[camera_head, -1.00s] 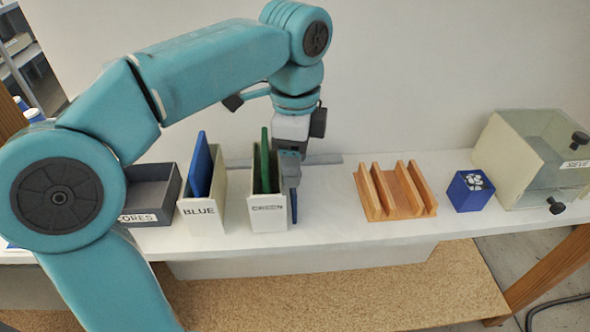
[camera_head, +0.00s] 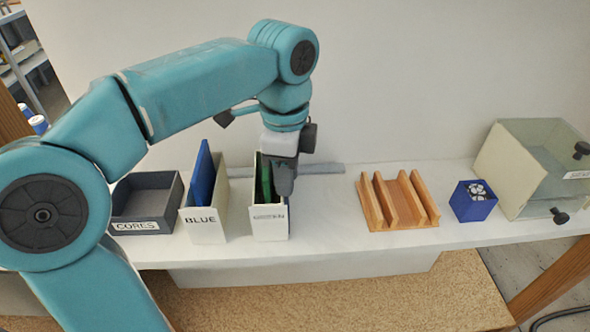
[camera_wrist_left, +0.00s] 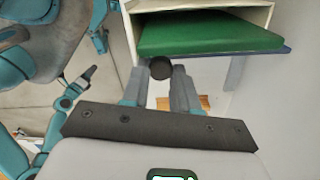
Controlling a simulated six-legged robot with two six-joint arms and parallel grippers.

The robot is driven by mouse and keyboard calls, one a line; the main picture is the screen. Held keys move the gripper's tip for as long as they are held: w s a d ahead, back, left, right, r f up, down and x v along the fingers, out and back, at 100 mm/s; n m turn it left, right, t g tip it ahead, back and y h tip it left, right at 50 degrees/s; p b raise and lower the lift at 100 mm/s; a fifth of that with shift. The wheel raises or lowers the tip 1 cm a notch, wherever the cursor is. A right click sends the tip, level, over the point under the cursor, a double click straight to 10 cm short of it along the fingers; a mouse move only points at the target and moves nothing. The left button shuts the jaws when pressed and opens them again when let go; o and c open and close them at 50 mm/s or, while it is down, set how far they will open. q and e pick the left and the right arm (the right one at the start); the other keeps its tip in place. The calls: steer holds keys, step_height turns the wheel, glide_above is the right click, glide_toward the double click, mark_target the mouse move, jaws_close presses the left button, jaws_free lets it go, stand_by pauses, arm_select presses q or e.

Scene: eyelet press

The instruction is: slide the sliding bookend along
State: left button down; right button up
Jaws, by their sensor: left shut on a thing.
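The cream box labelled GREEN (camera_head: 268,222) stands on the shelf, with a green board (camera_head: 265,180) in it. In the wrist view the green board (camera_wrist_left: 205,35) lies across the box opening, with a thin blue edge (camera_wrist_left: 287,50) beside it. My left gripper (camera_head: 284,190) is at the box's right side, pointing down. In the wrist view its fingers (camera_wrist_left: 158,88) are shut on a round black knob (camera_wrist_left: 160,68) next to the box's open edge. The bookend cannot be made out clearly; whether the knob belongs to it is hidden.
To the left stand the BLUE box (camera_head: 205,228) with a blue board (camera_head: 203,175) and the grey CORES tray (camera_head: 140,226). Shelf between box and rack is clear.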

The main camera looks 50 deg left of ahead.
arm_select(q)
steer(key=c, duration=1.2)
jaws_free()
steer(key=shift+s+a, duration=0.1)
steer(key=shift+s, duration=0.05)
steer(key=o, duration=0.3)
steer(key=shift+s+a, duration=0.1)
steer(key=shift+s, duration=0.05)
steer(key=shift+o, duration=0.2)
steer(key=shift+w, duration=0.2)
steer(key=shift+r, duration=0.25)
step_height(320, 180, up, 16)
steer(key=p, duration=0.6)
steer(key=shift+s+f, duration=0.15)
